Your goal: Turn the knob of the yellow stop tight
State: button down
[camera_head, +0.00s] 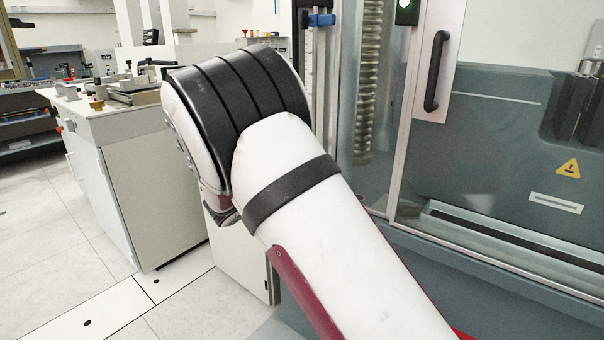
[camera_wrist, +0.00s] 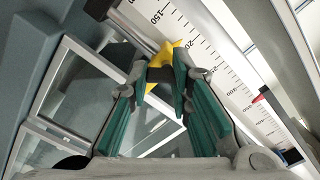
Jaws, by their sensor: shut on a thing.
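In the wrist view, the yellow star-shaped knob (camera_wrist: 179,54) of the stop sits between the tips of my gripper (camera_wrist: 160,78). The green-padded fingers are shut on it from both sides, and a dark part shows between them at the knob's middle. The knob is beside a white scale (camera_wrist: 205,58) with black marks and numbers. The rest of the stop is mostly hidden behind the knob and fingers. In the head view, my arm blocks the sight of the knob and the gripper.
A red pointer (camera_wrist: 262,93) lies along the scale to the right in the wrist view. In the head view, a blue stop (camera_head: 321,20) is on the upright rail beside the machine's glass door with a black handle (camera_head: 436,70). A white cabinet (camera_head: 150,190) stands left of my arm.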

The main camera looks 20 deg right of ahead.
jog(key=m+b, duration=0.5)
jog(key=a+m+b, duration=0.1)
jog(key=m+b, duration=0.2)
jog(key=shift+w, duration=0.3)
jog(key=c, duration=1.8)
grip_release()
jog(key=shift+r, duration=0.2)
jog(key=o, duration=0.6)
jog(key=shift+o, duration=0.2)
jog(key=shift+s, duration=0.1)
jog(key=shift+d+f, duration=0.1)
jog(key=shift+f, duration=0.05)
jog(key=v, duration=1.5)
jog(key=shift+s+a+b, duration=0.25)
jog(key=shift+s+b, duration=0.05)
jog(key=shift+b, duration=0.1)
